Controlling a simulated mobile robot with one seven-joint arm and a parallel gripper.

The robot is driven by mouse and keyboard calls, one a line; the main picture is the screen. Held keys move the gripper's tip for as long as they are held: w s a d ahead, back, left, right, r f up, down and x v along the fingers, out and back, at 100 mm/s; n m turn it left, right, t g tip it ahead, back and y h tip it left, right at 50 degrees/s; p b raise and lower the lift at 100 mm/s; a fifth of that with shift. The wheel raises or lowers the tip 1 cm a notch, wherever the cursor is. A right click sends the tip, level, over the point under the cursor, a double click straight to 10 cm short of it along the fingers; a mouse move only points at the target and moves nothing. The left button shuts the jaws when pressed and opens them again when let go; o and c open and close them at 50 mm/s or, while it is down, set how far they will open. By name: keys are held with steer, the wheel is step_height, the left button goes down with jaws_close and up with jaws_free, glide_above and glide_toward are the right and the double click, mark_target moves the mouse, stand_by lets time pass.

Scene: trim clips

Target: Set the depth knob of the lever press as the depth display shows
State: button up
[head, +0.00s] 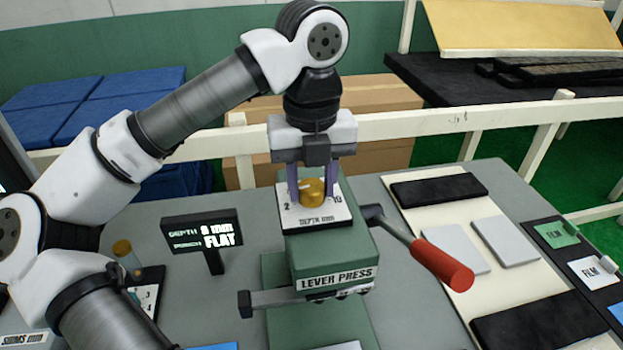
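The lever press (333,255) is green and stands mid-table, with a red-handled lever (442,264) out to its right. On its top is a white dial plate (292,216) marked "DEPTH mm", with 2 at left and 10 at right visible. A yellow depth knob (312,194) sits on the plate; its pointer setting cannot be read. The depth display (203,233) reads "DEPTH", a digit that looks like 8 or 6, "mm", and "FLAT" below. My gripper (313,188) points down, its purple fingers on either side of the knob. Whether they touch it is unclear.
A white rail (420,124) runs behind the table.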

steer(key=c, duration=0.4)
steer(key=shift+m+b, duration=0.3)
steer(key=shift+b, duration=0.05)
steer(key=m+b, duration=0.2)
steer(key=shift+f+m, duration=0.15)
steer(key=shift+m, duration=0.25)
steer(key=m+b, duration=0.1)
steer(key=m, duration=0.4)
steer(key=shift+b, duration=0.4)
steer(key=m, duration=0.6)
steer(key=shift+r, duration=0.2)
steer(key=m, duration=0.5)
steer(key=shift+m, duration=0.3)
